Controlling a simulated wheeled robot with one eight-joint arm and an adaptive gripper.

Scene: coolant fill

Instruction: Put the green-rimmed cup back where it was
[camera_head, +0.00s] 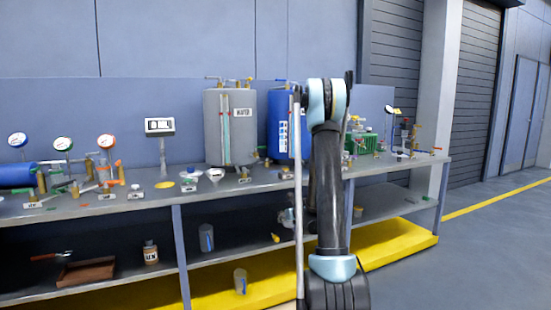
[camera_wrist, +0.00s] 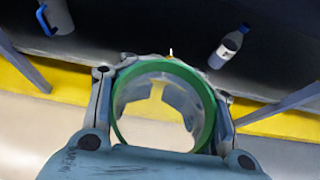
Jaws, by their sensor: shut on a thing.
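The green-rimmed cup (camera_wrist: 203,92) fills the middle of the wrist view, its round green rim towards the camera and its pale inside visible. My gripper (camera_wrist: 163,84) is shut on it, one finger on each side of the cup. The cup is held in the air; its base is hidden. In the head view my arm stands in front of the bench, and a grey shape beside it is too small and covered to tell as gripper or cup.
The bench top (camera_head: 232,190) holds a grey water tank (camera_head: 212,145), a blue tank (camera_head: 277,125), gauges and valves. Another jug (camera_head: 240,281) stands on the yellow base. Floor at right is clear.

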